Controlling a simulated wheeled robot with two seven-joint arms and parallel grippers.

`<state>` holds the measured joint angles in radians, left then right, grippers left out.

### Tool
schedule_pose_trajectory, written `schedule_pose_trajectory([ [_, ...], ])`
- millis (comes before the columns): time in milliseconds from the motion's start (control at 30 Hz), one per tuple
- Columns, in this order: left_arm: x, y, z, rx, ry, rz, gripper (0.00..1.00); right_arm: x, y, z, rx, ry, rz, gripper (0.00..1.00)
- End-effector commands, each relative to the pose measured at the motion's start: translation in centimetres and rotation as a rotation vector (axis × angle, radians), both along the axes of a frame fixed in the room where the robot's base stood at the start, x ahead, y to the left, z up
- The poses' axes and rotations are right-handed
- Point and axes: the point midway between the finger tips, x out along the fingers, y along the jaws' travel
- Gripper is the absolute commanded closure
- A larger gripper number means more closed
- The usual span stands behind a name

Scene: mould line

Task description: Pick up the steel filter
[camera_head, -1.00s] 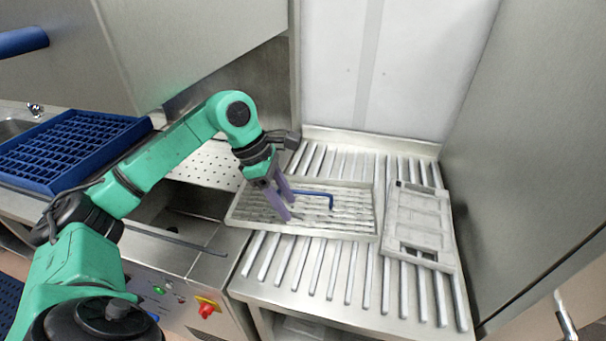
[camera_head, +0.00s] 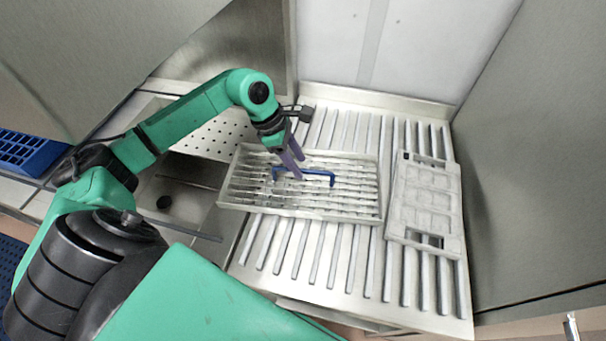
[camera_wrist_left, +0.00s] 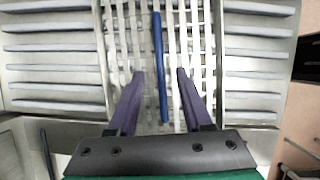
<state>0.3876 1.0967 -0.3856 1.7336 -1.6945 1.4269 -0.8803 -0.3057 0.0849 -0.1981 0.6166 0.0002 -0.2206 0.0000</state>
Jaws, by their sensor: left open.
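The steel filter (camera_head: 300,214) is a shallow rectangular grey tray with a slatted inside and a blue bar handle (camera_head: 320,173) across its middle. It lies on the ribbed steel drainboard. My left gripper (camera_head: 301,168) comes down over the filter from the upper left, open, with purple fingers at the handle. In the left wrist view, the blue handle (camera_wrist_left: 160,65) runs lengthwise between the two spread fingers (camera_wrist_left: 161,72), with a gap on each side. How far the fingertips are above the slats is hard to tell. My right gripper is not in view.
A pale rectangular mould-like plate (camera_head: 425,200) lies right of the filter, close to its edge. A sink basin (camera_head: 185,195) and a perforated steel plate (camera_head: 215,135) are to the left. A steel wall (camera_head: 530,150) bounds the right. The drainboard (camera_head: 330,270) is clear in front.

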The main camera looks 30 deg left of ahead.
Motion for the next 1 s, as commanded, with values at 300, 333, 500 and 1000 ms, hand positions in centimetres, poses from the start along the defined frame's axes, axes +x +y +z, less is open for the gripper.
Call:
schedule_pose_trajectory([
  [300, 0.3, -1.5, -3.7, 0.001, 0.000, -0.001, 0.50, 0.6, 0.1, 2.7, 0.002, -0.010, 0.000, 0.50],
  [333, 0.3, -1.5, -3.7, 0.001, 0.000, -0.001, 0.50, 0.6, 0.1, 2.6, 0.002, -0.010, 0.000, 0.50],
  [500, 0.3, -1.5, -3.7, 0.001, 0.000, -0.001, 0.81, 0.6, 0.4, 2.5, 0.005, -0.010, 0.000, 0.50],
  [1000, 0.3, -1.5, -3.6, 0.001, 0.000, 0.000, 1.00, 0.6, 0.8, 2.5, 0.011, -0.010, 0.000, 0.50],
])
